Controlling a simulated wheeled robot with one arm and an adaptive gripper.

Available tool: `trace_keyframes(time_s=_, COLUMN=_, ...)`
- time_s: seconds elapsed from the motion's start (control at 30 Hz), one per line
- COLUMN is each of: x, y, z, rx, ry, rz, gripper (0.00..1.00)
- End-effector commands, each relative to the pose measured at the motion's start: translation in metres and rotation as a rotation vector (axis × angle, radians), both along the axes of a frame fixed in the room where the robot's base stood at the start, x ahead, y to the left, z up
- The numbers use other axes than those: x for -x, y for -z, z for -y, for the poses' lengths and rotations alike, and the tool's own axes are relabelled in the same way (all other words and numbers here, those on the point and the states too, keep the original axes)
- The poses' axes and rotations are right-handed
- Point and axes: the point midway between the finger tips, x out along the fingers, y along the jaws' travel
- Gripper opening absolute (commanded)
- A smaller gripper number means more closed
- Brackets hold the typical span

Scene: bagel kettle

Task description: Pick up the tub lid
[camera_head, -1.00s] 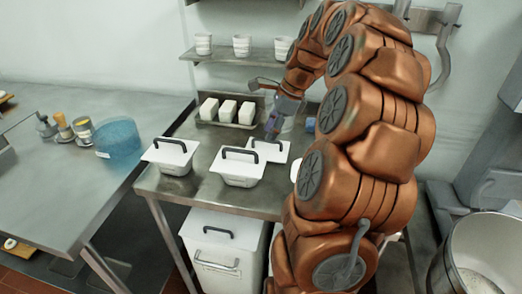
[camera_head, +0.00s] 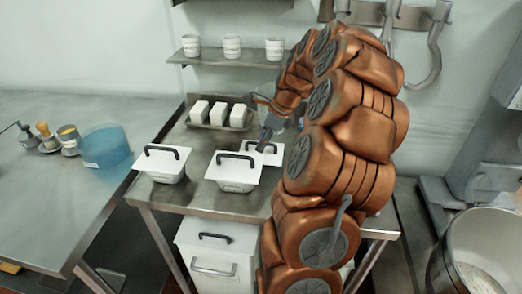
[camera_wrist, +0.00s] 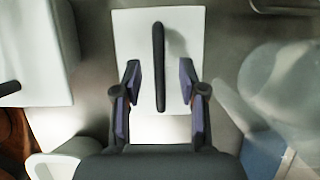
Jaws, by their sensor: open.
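Three white tubs with flat white lids and dark bar handles stand on the steel table: one at the left (camera_head: 160,163), one in front (camera_head: 226,182) and one at the back right, whose lid (camera_head: 272,158) is partly hidden by my gripper. My gripper (camera_head: 265,141) is above this back right lid. In the wrist view a white lid (camera_wrist: 132,32) lies below my gripper (camera_wrist: 159,70). My gripper is open, with one finger on each side of the lid's dark handle (camera_wrist: 158,38). It holds nothing. I cannot tell the remaining height.
Another white lid (camera_wrist: 38,50) is close on the left in the wrist view. A clear round vessel (camera_wrist: 285,85) is on the right. A rack of white blocks (camera_head: 218,114) stands behind the tubs. A shelf with cups (camera_head: 232,47) is above. A blue container (camera_head: 105,147) is on the left counter.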

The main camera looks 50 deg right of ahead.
Motion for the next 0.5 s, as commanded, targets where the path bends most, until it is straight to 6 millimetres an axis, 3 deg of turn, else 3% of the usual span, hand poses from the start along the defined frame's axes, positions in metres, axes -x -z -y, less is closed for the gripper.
trace_keyframes(time_s=0.13, x=-0.0037, y=0.0141, z=-0.0046, rx=-0.004, ry=-0.002, rz=-0.004, gripper=0.41)
trace_keyframes(time_s=0.33, x=-0.0043, y=0.015, z=-0.0039, rx=-0.002, ry=-0.001, rz=-0.001, gripper=0.41)
trace_keyframes(time_s=0.5, x=-0.0042, y=0.0148, z=-0.0039, rx=-0.002, ry=-0.001, rz=-0.001, gripper=0.26)
